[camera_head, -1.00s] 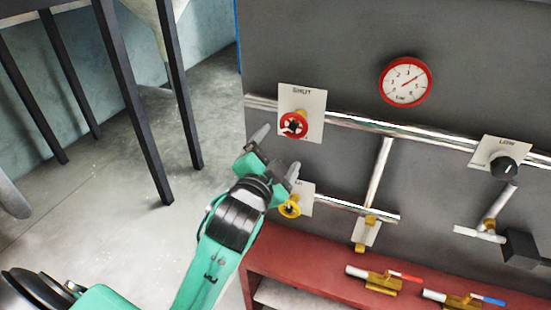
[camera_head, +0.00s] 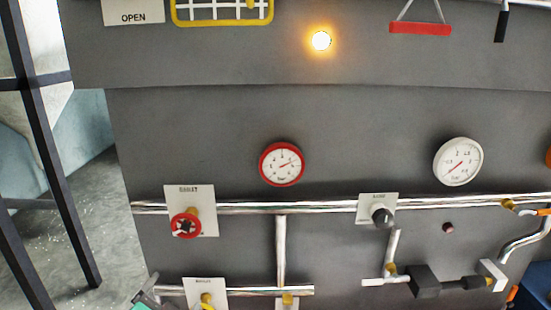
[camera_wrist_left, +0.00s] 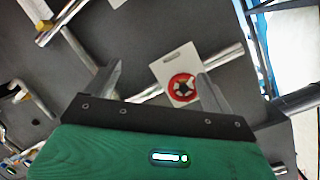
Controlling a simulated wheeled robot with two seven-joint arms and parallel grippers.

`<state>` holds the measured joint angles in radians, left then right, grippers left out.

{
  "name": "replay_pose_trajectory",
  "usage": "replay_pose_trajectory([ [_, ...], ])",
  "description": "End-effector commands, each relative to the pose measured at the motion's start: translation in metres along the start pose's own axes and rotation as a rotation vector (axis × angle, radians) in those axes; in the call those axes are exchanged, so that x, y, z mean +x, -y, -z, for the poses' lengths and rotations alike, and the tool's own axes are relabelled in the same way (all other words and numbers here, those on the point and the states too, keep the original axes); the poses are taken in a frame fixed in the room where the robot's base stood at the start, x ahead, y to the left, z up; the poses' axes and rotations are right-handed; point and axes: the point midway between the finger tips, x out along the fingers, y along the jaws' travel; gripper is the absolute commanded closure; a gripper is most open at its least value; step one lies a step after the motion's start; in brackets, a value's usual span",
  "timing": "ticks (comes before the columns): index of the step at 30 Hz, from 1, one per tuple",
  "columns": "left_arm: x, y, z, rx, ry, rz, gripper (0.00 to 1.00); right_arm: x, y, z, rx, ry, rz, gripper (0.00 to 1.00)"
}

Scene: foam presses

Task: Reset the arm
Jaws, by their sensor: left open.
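My left gripper (camera_head: 146,297) shows only as a small part at the lower left edge of the head view, below the red valve wheel (camera_head: 186,225). In the left wrist view its two fingers (camera_wrist_left: 160,82) are spread apart with nothing held between them. The red wheel (camera_wrist_left: 183,88) and its white plate (camera_wrist_left: 180,62) appear beyond and between the fingers, apart from them. Most of my left arm is outside the head view. My right gripper is in neither view.
A grey panel carries a red-rimmed gauge (camera_head: 282,164), a white gauge (camera_head: 458,161), a black knob (camera_head: 382,217) and chrome pipes (camera_head: 330,208). A lit lamp (camera_head: 321,41) and a yellow-framed grid (camera_head: 222,12) are above. A dark stand (camera_head: 50,160) is at left.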

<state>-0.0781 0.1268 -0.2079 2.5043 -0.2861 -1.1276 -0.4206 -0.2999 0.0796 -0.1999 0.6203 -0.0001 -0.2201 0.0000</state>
Motion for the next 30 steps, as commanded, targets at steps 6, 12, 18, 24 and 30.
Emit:
replay_pose_trajectory([
  [6,-0.039,-0.089,-0.115,-0.218,0.369,-0.274,0.14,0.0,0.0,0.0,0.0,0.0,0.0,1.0],
  [12,-0.093,-0.141,-0.182,-0.36,0.65,-0.421,0.14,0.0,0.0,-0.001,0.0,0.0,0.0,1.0],
  [18,-0.15,-0.175,-0.227,-0.458,0.888,-0.513,0.14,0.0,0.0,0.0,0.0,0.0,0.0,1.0],
  [24,-0.123,-0.215,-0.267,-0.46,0.92,-0.525,0.14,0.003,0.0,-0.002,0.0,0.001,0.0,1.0],
  [30,-0.096,-0.266,-0.32,-0.451,0.941,-0.537,0.14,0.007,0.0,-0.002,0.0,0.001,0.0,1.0],
])
